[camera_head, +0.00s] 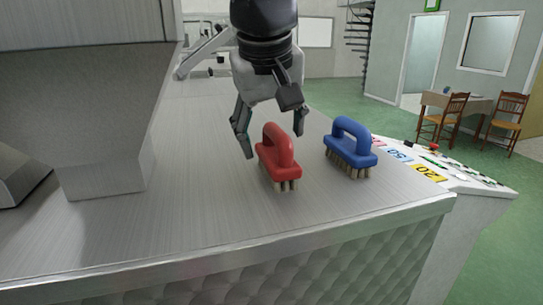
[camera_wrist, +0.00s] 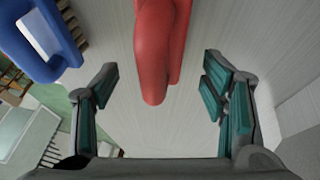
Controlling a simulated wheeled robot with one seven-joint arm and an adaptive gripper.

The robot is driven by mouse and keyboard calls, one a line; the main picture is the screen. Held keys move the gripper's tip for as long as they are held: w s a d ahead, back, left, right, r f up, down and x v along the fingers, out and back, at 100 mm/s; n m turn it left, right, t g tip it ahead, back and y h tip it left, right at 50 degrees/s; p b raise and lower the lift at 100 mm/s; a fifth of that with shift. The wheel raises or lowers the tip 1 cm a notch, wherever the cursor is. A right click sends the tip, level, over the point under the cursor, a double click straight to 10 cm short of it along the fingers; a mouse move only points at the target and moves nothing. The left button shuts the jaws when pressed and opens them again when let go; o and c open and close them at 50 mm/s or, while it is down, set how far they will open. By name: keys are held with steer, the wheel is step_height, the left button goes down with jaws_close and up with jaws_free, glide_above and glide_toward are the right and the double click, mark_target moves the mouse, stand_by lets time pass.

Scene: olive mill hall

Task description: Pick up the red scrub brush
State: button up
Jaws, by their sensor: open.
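The red scrub brush (camera_head: 278,160) stands upright, bristles down, on the metal counter (camera_head: 210,205). Its handle arches on top. My gripper (camera_head: 272,138) is open above and just behind the brush, with one finger to its left and the other to its right. In the wrist view the red brush (camera_wrist: 157,50) lies between the lines of the two fingers, ahead of my open gripper (camera_wrist: 160,90). Nothing is held between the fingers. The far end of the brush is cut off by the top edge of the wrist view.
A blue scrub brush (camera_head: 350,150) stands on the counter to the right, close to my right finger; it also shows in the wrist view (camera_wrist: 40,45). A grey metal housing (camera_head: 100,110) fills the left. The counter's front edge is close.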

mark_target(273, 150)
steer(key=x, duration=0.4)
steer(key=shift+f, duration=0.25)
steer(key=c, duration=1.3)
steer(key=shift+c, duration=0.2)
step_height(273, 150, up, 10)
steer(key=shift+r, duration=0.1)
